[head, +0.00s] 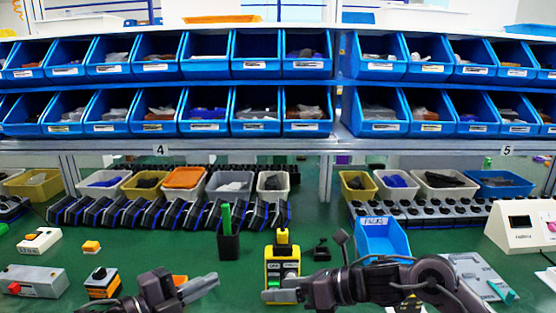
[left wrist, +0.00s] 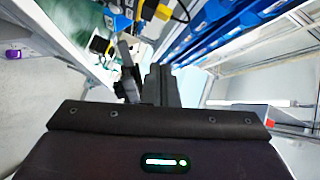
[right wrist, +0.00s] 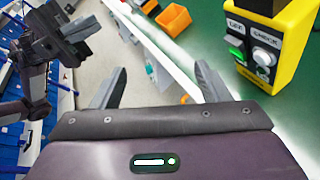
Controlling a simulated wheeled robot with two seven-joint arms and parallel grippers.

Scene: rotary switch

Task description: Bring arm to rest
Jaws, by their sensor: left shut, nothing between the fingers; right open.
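The yellow switch box (head: 284,255) stands on the green table in the head view, with a green button and white knob on its face. It also shows at the upper right of the right wrist view (right wrist: 290,60). My left gripper (head: 212,281) is shut and empty, left of the box in the head view. My right gripper (head: 268,290) is open and empty; a grey finger overlaps the box's lower front in the head view. In the right wrist view its spread fingers (right wrist: 160,88) have nothing between them, and the box lies beyond the right finger.
A black cup with green sticks (head: 228,243) stands behind and left of the box. A blue bin (head: 382,238) stands to the right. Small switch boxes (head: 102,282) sit at the left. Shelves of blue bins (head: 255,110) line the back.

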